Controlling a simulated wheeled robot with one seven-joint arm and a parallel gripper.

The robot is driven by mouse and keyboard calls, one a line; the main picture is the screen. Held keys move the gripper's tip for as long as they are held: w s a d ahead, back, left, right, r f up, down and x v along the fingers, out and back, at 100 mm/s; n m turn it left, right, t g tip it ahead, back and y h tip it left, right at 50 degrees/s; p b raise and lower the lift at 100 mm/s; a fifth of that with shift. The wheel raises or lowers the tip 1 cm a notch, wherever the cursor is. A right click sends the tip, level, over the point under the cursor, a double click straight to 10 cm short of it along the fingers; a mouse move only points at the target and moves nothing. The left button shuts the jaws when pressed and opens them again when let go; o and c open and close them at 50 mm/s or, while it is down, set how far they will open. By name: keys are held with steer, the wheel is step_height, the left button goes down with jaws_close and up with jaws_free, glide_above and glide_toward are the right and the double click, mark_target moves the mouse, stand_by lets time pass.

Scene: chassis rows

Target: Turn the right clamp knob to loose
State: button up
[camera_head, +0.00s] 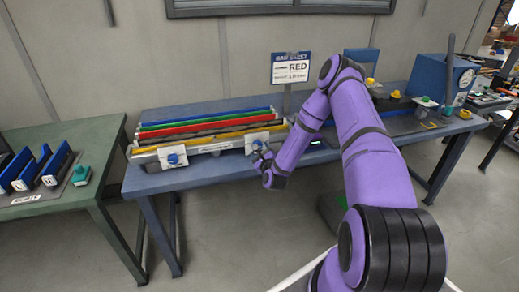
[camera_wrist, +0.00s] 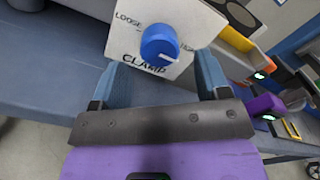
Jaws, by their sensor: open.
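The right clamp knob (camera_wrist: 160,42) is a blue round knob on a white plate (camera_wrist: 199,24) in the wrist view. The plate reads LOOSE at upper left and CLAMP below; a label at the right is partly hidden by the knob. A short white mark shows on the knob's lower right, away from LOOSE. My gripper (camera_wrist: 158,68) is open, its two blue fingers apart below and to either side of the knob, not closed on it. In the head view my gripper (camera_head: 262,156) is at the right clamp plate (camera_head: 271,138) and hides part of it.
The left clamp plate (camera_head: 177,164) has its own blue knob (camera_head: 173,159). Coloured bars (camera_head: 205,128) lie behind both plates on the blue table (camera_head: 148,185). A RED sign (camera_head: 291,68) stands behind. A green table (camera_head: 60,201) stands left, with a floor gap between.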

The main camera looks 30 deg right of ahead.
steer(key=shift+x, duration=1.4)
steer(key=c, duration=0.9)
